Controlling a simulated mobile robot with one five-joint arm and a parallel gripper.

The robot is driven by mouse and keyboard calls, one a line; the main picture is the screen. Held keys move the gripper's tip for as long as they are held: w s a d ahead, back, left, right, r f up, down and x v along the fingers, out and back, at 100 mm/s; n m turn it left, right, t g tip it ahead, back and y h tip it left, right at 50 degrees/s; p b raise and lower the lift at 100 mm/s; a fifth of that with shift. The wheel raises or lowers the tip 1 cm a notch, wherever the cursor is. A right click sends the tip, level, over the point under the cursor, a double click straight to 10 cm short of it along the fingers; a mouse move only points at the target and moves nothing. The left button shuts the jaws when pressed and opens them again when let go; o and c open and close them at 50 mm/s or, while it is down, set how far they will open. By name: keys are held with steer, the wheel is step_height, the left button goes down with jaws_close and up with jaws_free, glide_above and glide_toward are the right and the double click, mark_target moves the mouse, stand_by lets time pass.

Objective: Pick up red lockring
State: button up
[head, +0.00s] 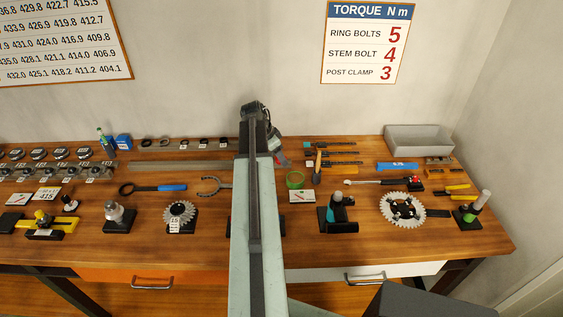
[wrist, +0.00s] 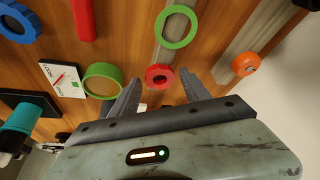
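The red lockring (wrist: 159,77) shows in the wrist view as a small red ring with a dark centre, near the wooden bench top. My gripper (wrist: 161,81) is open, with one dark finger on each side of the ring in the picture. I cannot tell how far the fingertips are from the ring, and no contact shows. In the head view my arm crosses the middle of the bench and I cannot clearly make out the lockring or my fingertips there.
In the wrist view, a green ring (wrist: 177,9) lies beyond the lockring, a green round band (wrist: 103,67) to its left and an orange round piece (wrist: 245,64) to its right. A grey bin (head: 419,146) stands at the bench's back right.

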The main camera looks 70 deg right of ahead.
steer(key=c, duration=0.9)
